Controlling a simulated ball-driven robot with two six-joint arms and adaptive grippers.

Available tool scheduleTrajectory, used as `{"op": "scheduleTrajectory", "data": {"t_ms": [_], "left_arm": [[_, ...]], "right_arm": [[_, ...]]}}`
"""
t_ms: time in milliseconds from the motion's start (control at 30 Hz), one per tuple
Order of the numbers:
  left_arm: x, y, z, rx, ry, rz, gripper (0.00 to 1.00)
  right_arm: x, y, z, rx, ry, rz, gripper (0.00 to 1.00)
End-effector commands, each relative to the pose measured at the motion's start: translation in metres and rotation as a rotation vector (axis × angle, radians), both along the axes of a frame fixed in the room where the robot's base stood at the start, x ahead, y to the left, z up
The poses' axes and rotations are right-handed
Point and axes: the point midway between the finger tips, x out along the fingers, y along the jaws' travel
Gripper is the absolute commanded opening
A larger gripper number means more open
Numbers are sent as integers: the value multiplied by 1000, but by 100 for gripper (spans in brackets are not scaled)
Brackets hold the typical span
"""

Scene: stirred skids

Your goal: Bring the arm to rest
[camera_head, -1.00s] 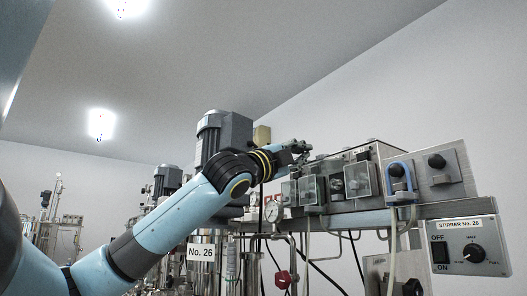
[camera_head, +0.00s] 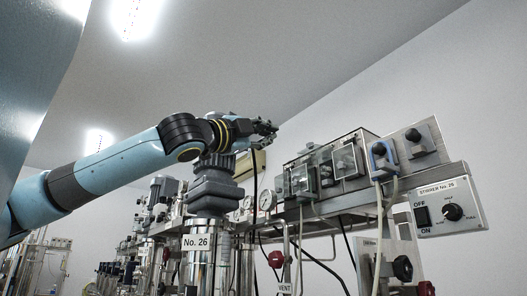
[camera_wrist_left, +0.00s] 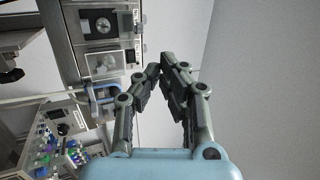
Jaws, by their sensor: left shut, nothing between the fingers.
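My left arm comes in from the left in the head view, blue with dark joints, its forearm raised nearly level. My left gripper (camera_head: 266,128) is at its end, in front of the motor of the vessel marked No. 26 (camera_head: 196,242) and left of the control boxes. In the left wrist view the fingertips of this gripper (camera_wrist_left: 163,68) come together with nothing between them. It is apart from the boxes there. My right gripper is in neither view.
Clear-covered control boxes (camera_head: 325,165) stand right of the gripper. The STIRRER No. 26 panel (camera_head: 451,208) with an OFF/ON switch and a knob is farther right. A pressure gauge (camera_head: 267,200) and a red valve knob (camera_head: 276,258) sit below. Open air lies above the arm.

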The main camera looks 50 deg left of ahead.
Motion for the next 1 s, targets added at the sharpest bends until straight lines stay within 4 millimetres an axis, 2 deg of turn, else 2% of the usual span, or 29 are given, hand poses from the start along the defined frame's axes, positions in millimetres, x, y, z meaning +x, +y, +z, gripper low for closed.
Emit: {"op": "scheduleTrajectory", "data": {"t_ms": [33,100,433,500,567,667,767,800,867,900,967,1000], "left_arm": [[-3,0,-4,1,-1,2,0],[-6,0,-3,1,-1,1,0],[-9,0,-1,-1,1,0,0],[-5,0,-7,-11,10,-2,0],[4,0,-22,-34,33,-8,0],[28,-1,-69,-110,106,-21,0],[55,-5,-144,-229,217,-27,0],[63,-7,-177,-282,266,-24,0],[71,-12,-228,-363,341,-15,0],[73,-15,-262,-417,390,-6,0],[72,-21,-312,-499,464,13,0],[69,-26,-346,-554,516,29,0]], "right_arm": [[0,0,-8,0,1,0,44],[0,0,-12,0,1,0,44],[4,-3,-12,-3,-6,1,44],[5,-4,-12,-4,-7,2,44],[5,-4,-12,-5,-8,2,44],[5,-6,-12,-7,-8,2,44],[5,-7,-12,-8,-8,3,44],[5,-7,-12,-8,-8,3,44],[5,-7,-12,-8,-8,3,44],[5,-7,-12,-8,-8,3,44],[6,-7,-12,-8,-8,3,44],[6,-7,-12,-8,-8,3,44]]}}
